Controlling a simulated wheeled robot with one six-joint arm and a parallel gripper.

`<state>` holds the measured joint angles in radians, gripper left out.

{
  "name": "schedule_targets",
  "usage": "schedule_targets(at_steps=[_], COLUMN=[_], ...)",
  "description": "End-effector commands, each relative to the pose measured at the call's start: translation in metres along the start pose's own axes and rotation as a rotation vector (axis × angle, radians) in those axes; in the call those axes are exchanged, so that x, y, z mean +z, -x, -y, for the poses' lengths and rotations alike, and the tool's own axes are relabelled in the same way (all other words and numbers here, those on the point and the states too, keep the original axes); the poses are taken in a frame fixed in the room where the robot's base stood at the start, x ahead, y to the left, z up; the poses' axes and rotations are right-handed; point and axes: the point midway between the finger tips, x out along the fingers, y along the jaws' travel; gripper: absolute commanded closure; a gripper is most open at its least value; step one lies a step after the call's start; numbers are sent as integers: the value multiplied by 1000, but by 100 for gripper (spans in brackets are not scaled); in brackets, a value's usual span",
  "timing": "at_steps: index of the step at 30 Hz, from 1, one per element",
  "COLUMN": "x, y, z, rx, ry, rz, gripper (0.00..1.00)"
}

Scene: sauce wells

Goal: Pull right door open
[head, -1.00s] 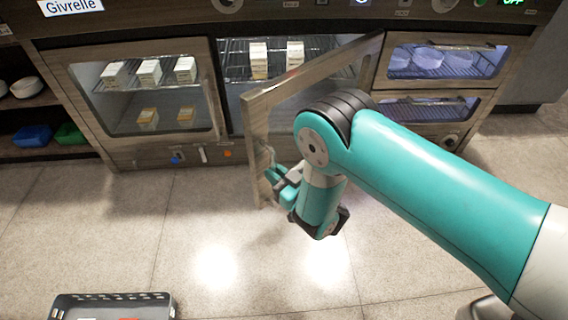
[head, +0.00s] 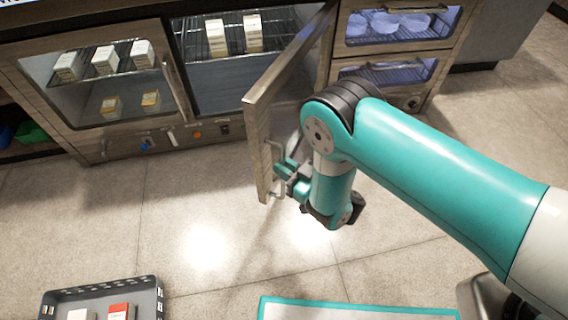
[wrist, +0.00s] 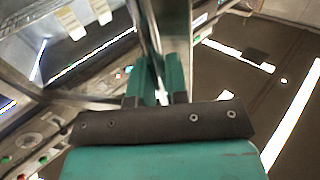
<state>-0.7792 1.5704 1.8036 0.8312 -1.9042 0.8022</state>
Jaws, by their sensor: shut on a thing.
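The right door (head: 262,140) of the cabinet stands swung well out from its opening, hinged on its right side. My gripper (head: 282,174) is at the door's outer edge, shut on the metal door handle (head: 269,160). In the wrist view the two teal fingers (wrist: 158,80) close around the handle bar. The open compartment (head: 205,80) shows a wire shelf with two white cartons (head: 215,38) on it. The lower right part of the compartment is hidden by the door.
The left glass door (head: 100,75) is closed, with several cartons behind it. Drawers with glass fronts (head: 400,28) are to the right. A grey tray (head: 150,283) with cartons and a teal-edged mat (head: 350,310) lie in front. The floor left of the door is clear.

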Motion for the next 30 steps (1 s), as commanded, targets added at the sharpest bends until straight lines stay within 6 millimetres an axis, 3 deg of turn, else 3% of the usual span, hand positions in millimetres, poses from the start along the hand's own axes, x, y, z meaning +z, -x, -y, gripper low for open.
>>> schedule_targets(at_steps=[3,4,7,20,23,28,30], x=[-1,-2,-2,-1,-1,-4,-8], y=[-1,-1,-1,0,6,33,31], z=[-5,-5,-4,-1,-2,-2,-2], rx=[13,13,10,2,3,7,3], ry=[3,3,3,1,-2,-2,0], rz=[-4,-4,-4,-2,0,1,-2], gripper=[100,83,61,61,61,61,61])
